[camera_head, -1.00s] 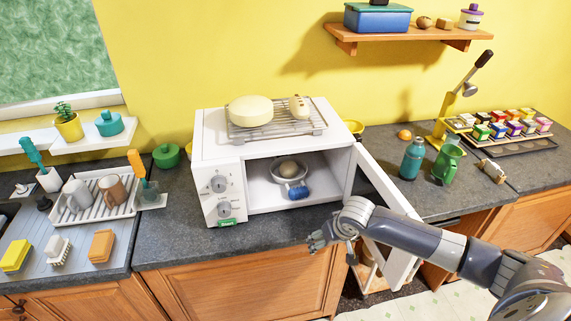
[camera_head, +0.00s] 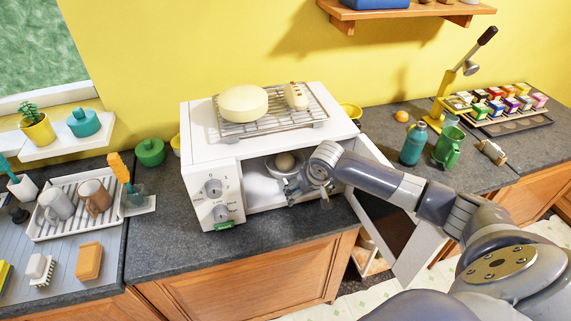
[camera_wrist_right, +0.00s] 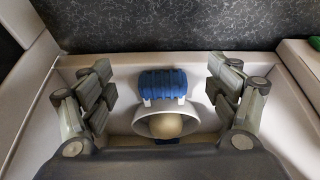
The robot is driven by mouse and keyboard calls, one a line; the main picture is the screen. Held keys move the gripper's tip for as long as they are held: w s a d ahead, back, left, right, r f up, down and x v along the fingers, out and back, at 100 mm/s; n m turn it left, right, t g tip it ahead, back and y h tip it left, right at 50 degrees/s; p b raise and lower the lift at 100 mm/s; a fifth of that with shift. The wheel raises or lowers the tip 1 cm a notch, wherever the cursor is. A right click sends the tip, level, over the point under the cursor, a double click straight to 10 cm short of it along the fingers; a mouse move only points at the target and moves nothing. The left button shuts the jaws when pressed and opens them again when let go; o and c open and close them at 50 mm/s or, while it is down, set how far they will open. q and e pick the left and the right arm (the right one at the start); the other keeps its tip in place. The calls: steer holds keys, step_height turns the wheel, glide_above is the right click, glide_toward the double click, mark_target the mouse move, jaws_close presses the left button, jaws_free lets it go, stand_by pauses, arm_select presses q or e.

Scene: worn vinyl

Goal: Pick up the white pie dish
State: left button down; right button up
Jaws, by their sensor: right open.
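A whitish round dish (camera_wrist_right: 143,122) shows in the right wrist view with a beige round item (camera_wrist_right: 167,126) in it; I take it for the white pie dish. It stands inside the open white oven (camera_head: 205,165), and part of it (camera_head: 270,165) shows in the head view. A blue ribbed piece (camera_wrist_right: 163,84) is at its near side. My right gripper (camera_head: 298,188) is at the oven opening. In the wrist view its open fingers (camera_wrist_right: 162,90) are on either side of the dish and blue piece, apart from both. My left gripper is out of view.
The oven door (camera_head: 395,215) hangs open on the right, beside my right arm. A wire rack (camera_head: 262,122) with a cream round item (camera_head: 243,103) sits on the oven. A teal bottle (camera_head: 413,145) and green mug (camera_head: 448,147) stand right. The counter in front (camera_head: 165,240) is clear.

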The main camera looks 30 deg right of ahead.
steer(key=w, duration=0.4)
steer(key=shift+w+d, duration=0.15)
steer(key=shift+d, duration=0.15)
steer(key=shift+w+d+f, duration=0.2)
steer(key=shift+w+f, duration=0.6)
steer(key=shift+w, duration=0.3)
steer(key=shift+w+f, duration=0.3)
steer(key=shift+f, duration=0.3)
steer(key=shift+w+f, duration=0.1)
steer(key=shift+f, duration=0.05)
steer(key=c, duration=1.4)
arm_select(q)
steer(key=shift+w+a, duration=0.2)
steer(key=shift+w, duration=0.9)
